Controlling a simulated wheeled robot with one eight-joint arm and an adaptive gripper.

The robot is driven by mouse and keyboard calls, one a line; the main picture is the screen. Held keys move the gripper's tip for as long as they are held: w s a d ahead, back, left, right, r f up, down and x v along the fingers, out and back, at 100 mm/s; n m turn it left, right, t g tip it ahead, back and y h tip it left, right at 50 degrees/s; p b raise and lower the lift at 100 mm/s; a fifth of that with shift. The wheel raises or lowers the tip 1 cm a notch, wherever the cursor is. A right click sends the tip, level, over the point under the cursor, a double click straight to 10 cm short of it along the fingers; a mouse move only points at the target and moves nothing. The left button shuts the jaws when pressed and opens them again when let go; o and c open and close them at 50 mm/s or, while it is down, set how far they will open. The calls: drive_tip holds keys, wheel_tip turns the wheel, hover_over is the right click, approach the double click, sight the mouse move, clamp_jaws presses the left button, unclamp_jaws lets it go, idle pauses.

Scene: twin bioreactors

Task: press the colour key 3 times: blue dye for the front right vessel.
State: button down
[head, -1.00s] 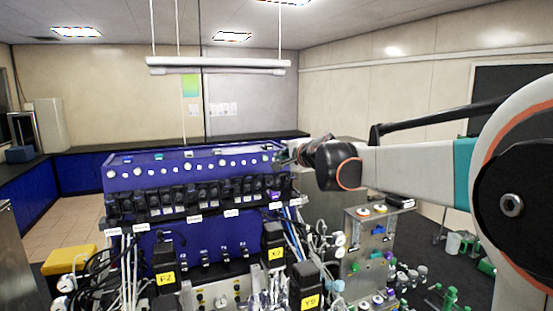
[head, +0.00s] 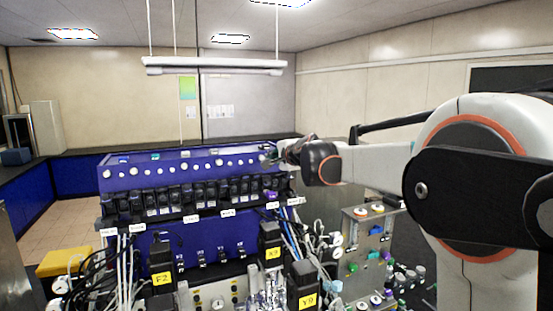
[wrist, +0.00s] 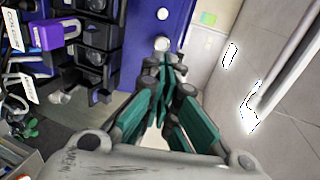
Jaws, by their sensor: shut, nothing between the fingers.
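A blue bioreactor cabinet (head: 150,172) carries a row of white round buttons (head: 202,164) along its upper face. I cannot read which one is the colour key. My gripper (head: 272,157) is at the right end of this row. In the wrist view my gripper (wrist: 166,68) has its teal-padded fingers closed together and empty. Its tips are close to one white round button (wrist: 162,44); I cannot tell whether they touch it. Another white button (wrist: 162,13) lies farther along the blue panel. The front right vessel cannot be made out clearly among the equipment.
Black pump heads (head: 205,195) line the cabinet below the buttons. A grey valve panel (head: 362,245) stands right.

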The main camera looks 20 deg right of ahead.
sight(264, 158)
drive_tip(key=shift+x, duration=1.7)
drive_tip(key=shift+w, duration=0.25)
drive_tip(key=shift+w+f+b, duration=0.25)
drive_tip(key=shift+w+b, duration=0.05)
drive_tip(key=shift+w, duration=0.35)
drive_tip(key=shift+w+f, duration=0.1)
drive_tip(key=shift+w, duration=0.3)
drive_tip(key=shift+v, duration=1.3)
drive_tip(key=shift+w, duration=0.15)
drive_tip(key=shift+w+f, duration=0.15)
drive_tip(key=shift+w, duration=0.3)
